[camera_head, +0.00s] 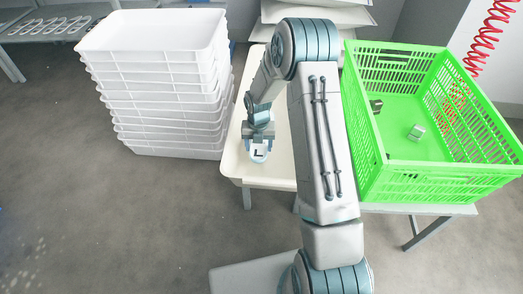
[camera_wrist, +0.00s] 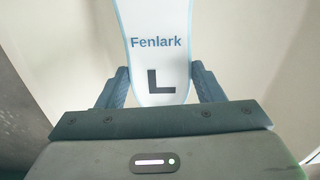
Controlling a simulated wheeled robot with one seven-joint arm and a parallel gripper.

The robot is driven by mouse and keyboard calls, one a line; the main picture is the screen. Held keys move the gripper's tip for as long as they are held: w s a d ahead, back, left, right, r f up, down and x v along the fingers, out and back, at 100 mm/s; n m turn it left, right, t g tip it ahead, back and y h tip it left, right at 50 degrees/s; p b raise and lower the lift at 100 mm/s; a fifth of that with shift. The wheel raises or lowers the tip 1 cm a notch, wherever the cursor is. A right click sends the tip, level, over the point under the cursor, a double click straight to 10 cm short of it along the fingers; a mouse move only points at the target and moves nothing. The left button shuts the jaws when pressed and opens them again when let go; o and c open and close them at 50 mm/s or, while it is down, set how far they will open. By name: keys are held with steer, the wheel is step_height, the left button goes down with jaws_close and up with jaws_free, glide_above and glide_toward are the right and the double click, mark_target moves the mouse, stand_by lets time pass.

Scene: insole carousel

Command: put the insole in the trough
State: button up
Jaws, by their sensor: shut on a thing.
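The insole (camera_wrist: 158,45) is white with a blue edge, the word "Fenlark" and a dark "L". In the wrist view it lies between the two fingers of my gripper (camera_wrist: 160,88), which is shut on its heel end. In the head view the insole's L-marked end (camera_head: 259,152) shows just below my gripper (camera_head: 258,139), over the cream-coloured table or tray surface (camera_head: 235,165). Much of that surface is hidden behind my arm. I cannot tell whether the insole touches the surface. No trough can be made out for certain.
A tall stack of white trays (camera_head: 165,92) stands left of the cream surface. A green crate (camera_head: 420,180) with small metal blocks (camera_head: 416,132) in it stands to the right. A grey rack (camera_head: 50,30) with several insole-like outlines is at the far left. The floor in front is clear.

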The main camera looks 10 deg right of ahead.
mark_target(259, 150)
step_height(259, 150, down, 5)
steer(key=shift+r+b, duration=0.15)
steer(key=shift+b, duration=0.55)
steer(key=shift+r, duration=0.1)
steer(key=o, duration=1)
steer(key=shift+c, duration=0.2)
